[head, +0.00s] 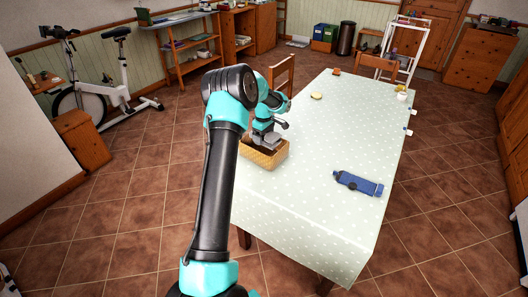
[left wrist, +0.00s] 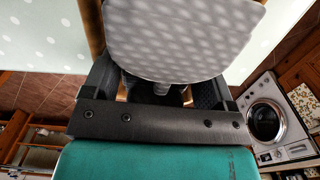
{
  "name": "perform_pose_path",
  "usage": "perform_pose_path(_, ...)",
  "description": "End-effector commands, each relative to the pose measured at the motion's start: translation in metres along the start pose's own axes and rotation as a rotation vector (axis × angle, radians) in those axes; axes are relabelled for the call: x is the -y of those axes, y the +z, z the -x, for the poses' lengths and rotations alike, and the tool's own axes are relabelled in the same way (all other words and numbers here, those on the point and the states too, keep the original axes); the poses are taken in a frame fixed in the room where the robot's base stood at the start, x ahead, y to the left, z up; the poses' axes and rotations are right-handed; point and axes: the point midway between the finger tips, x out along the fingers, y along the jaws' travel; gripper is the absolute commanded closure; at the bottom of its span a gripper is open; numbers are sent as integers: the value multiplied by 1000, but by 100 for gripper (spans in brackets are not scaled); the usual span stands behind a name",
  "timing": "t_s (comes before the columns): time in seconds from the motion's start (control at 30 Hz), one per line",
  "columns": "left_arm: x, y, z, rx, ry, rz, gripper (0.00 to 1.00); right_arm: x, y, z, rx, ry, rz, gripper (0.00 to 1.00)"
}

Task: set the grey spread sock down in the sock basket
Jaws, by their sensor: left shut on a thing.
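The sock basket (head: 256,158), a tan wicker box with a dark inside, stands on the near left part of the dotted table (head: 310,200). My left gripper (head: 266,138) is over the basket's opening, pointing down. The grey spread sock (left wrist: 170,40), pale grey with light dots, fills the upper middle of the left wrist view, between the fingers of my left gripper (left wrist: 160,86), which is shut on it. The arm and gripper hide part of the basket's inside, and I cannot tell whether the sock touches its bottom. My right gripper is not in view.
A blue bottle (head: 358,183) lies on the table right of the basket. A small yellow item (head: 316,96) and a few small things lie farther back. A wooden chair (head: 281,72) stands at the table's left side. The table's middle is clear.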

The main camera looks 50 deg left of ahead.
Motion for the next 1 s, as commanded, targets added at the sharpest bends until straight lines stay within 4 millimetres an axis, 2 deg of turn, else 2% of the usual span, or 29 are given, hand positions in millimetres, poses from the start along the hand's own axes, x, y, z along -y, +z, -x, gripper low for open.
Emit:
perform_pose_path(0.03, 1, 0, -10, 1, -4, 0, 45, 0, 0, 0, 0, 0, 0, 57)
perform_pose_path(0.2, 0, 0, -36, 0, -1, -2, 45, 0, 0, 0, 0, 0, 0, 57)
perform_pose_path(0.63, 0, 0, -44, -1, -1, -1, 45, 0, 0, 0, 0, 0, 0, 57)
perform_pose_path(0.9, 0, 0, -76, 0, -2, 0, 45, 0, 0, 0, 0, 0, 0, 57)
perform_pose_path(1.0, 0, 0, -80, -1, 0, 0, 45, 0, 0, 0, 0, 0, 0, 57)
